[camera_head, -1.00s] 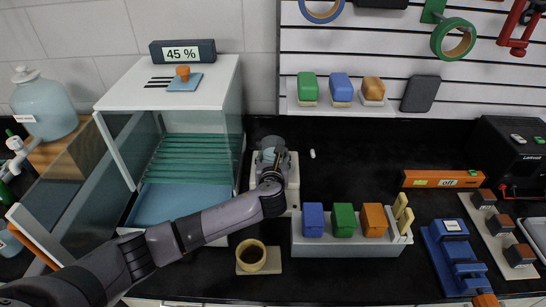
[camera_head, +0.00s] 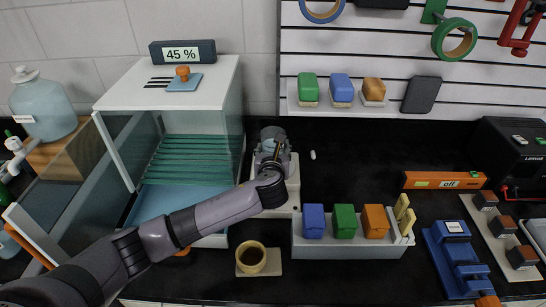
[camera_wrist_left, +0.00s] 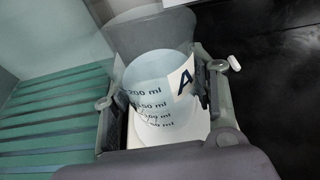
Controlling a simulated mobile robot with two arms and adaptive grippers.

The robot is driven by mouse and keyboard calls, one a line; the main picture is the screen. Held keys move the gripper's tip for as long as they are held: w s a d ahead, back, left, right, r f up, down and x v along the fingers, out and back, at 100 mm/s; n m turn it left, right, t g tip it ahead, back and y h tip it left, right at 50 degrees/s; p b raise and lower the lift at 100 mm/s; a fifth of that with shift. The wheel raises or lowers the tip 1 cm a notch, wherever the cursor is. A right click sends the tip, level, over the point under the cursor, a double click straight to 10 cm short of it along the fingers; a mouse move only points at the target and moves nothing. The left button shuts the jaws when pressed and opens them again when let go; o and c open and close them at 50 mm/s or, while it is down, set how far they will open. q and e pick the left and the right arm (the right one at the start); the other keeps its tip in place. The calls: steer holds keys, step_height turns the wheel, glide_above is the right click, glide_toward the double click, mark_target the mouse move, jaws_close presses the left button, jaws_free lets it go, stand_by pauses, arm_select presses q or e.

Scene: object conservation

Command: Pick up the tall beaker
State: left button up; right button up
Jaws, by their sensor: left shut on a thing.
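The tall beaker (camera_wrist_left: 150,98) is a pale, clear vessel with dark volume marks and a white label with a dark "A". In the left wrist view it stands between the two fingers of my left gripper (camera_wrist_left: 155,100), which is shut on it. In the head view my left gripper (camera_head: 270,145) is just right of the glass cabinet, above a white stand (camera_head: 293,170). There the gripper hides nearly all of the beaker. I cannot tell whether the beaker is clear of the stand. My right gripper is not in view.
The open-fronted glass cabinet (camera_head: 170,82) with green slats is close on the left. The black counter right of the stand is mostly clear.

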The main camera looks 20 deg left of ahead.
mark_target(273, 137)
arm_select(q)
step_height(273, 137, up, 3)
steer(key=shift+r, duration=0.1)
steer(key=s+d+b, duration=0.2)
steer(key=s+b, duration=0.1)
steer(key=s, duration=1.6)
steer(key=shift+d, duration=0.15)
